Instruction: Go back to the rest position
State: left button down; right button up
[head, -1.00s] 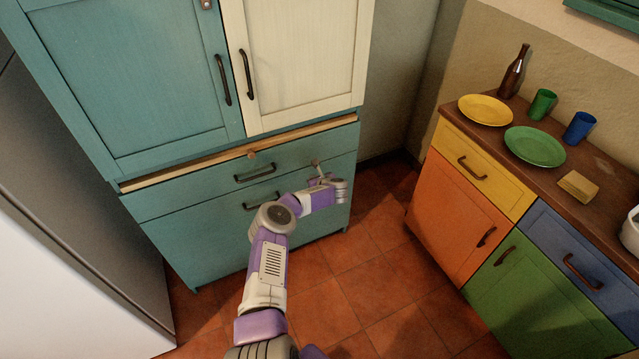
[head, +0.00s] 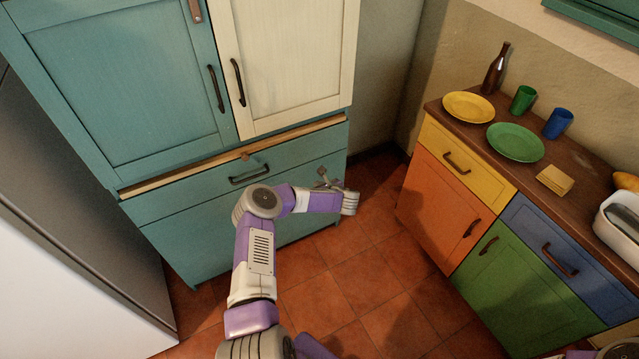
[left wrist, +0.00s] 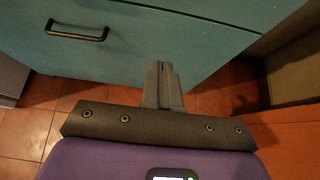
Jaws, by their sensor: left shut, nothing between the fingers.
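My left arm reaches forward from the bottom of the head view. Its gripper (head: 326,178) is in front of the right part of the teal cabinet's lower drawers and holds nothing. In the left wrist view the gripper's fingers (left wrist: 163,86) are together, pointing at the teal drawer front (left wrist: 200,40). A dark drawer handle (left wrist: 77,30) is up and left of the fingers, apart from them. My right gripper is not in view.
The teal cabinet (head: 120,90) has a cream door (head: 290,60) and shut drawers. A fridge (head: 70,150) stands at left. The tiled floor (head: 335,290) between is clear.

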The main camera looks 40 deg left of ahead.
pick_arm(q)
jog(key=shift+s+d+r, duration=0.1)
jog(key=shift+d+r, duration=0.2)
jog(key=shift+r, duration=0.05)
jog(key=w+d+f+m+t+h, duration=0.1)
jog(key=w+d+m+t+h, duration=0.25)
jog(key=d+m, duration=0.95)
jog(key=s+d+f+m+h, duration=0.2)
jog(key=s+d+m+h, duration=0.15)
jog(key=d+m, duration=0.4)
jog(key=s+d+f+m+h, duration=0.2)
jog(key=s+d+m+h, duration=0.15)
jog(key=d+m, duration=0.45)
jog(key=s+d+m+g+h, duration=0.1)
jog(key=s+d+m+g, duration=0.1)
jog(key=s+m, duration=0.4)
jog(key=s+d+f+m+g+h, duration=0.1)
jog(key=s+d+m+g, duration=0.2)
jog(key=s, duration=0.9)
jog(key=s+d+f+m+g+h, duration=0.1)
jog(key=s+d+m+g+h, duration=0.1)
jog(key=s+m, duration=0.6)
jog(key=shift+s+d+m, duration=0.4)
jog(key=shift+d+m, duration=0.15)
jog(key=shift+d, duration=0.25)
jog(key=shift+g, duration=0.25)
